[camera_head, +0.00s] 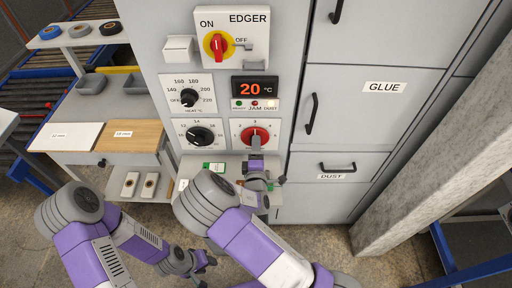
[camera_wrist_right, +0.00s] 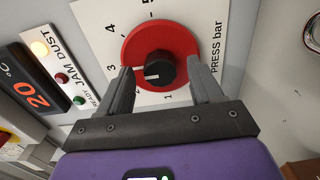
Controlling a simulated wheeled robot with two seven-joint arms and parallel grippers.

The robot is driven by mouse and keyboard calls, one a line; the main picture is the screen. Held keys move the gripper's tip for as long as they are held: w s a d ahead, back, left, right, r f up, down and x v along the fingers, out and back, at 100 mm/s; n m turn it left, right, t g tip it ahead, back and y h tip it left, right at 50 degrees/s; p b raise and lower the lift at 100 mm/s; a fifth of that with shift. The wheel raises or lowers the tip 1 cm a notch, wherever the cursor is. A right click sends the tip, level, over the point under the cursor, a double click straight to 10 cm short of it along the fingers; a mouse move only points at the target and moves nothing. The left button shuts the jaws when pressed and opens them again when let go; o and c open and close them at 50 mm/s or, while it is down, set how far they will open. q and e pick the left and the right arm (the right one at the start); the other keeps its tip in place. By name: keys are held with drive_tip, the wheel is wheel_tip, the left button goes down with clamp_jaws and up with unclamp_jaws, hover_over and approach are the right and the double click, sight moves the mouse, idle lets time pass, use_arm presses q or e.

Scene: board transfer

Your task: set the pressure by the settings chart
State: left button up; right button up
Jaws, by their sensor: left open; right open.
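The pressure dial, a red disc with a black knob (camera_head: 246,134), is on the grey machine front. In the right wrist view the pressure dial (camera_wrist_right: 188,49) is labelled PRESS bar, and its knob's white mark points left, close to the 3. My right gripper (camera_head: 256,148) is at the dial. Its open fingers (camera_wrist_right: 160,82) stand on either side of the black knob; whether they touch it I cannot tell. My left gripper (camera_head: 200,264) hangs low, empty, away from the panel. I cannot make out a settings chart for sure.
The display (camera_head: 255,88) reads 20 °C. The heat dial (camera_head: 189,98), another dial (camera_head: 201,135) and the red EDGER switch (camera_head: 217,45) are close by. A white board (camera_head: 66,137) and a brown board (camera_head: 130,135) lie on the left cart. GLUE and DUST drawers are right.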

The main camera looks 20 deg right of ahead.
drive_tip(key=v, duration=0.7)
idle(0.4)
